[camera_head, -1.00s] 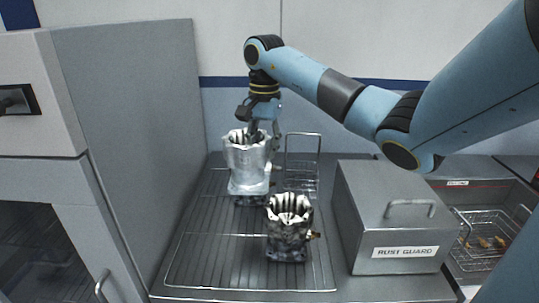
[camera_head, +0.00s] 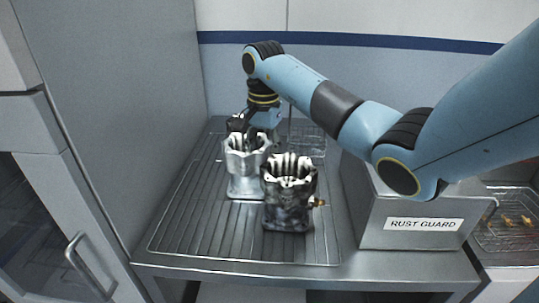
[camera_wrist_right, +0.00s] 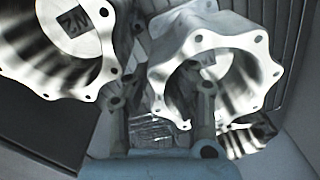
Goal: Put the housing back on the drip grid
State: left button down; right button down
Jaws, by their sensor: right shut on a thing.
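A light, bright metal housing (camera_head: 246,178) with a scalloped rim is upright over the drip grid (camera_head: 190,245), left of centre. Its base looks at or very near the wires; I cannot tell whether it touches. My right gripper (camera_head: 243,134) is shut on its far rim wall. In the right wrist view my right gripper (camera_wrist_right: 162,98) has one finger inside the opening of that housing (camera_wrist_right: 255,75) and one outside. A darker, stained housing (camera_head: 290,205) stands upright on the grid, nearer and to the right; it shows at upper left in the wrist view (camera_wrist_right: 115,40). My left gripper is not in view.
A grey box marked RUST GUARD (camera_head: 424,232) stands right of the grid. A wire basket (camera_head: 306,137) is behind. A cabinet wall (camera_head: 95,110) bounds the left. Another basket with small parts (camera_head: 507,228) sits far right. The grid's front left is clear.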

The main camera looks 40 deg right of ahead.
jog(key=shift+a+r, duration=0.15)
jog(key=shift+r, duration=0.05)
jog(key=shift+f, duration=0.15)
jog(key=c, duration=1.4)
grip_release()
jog(key=shift+s, duration=0.1)
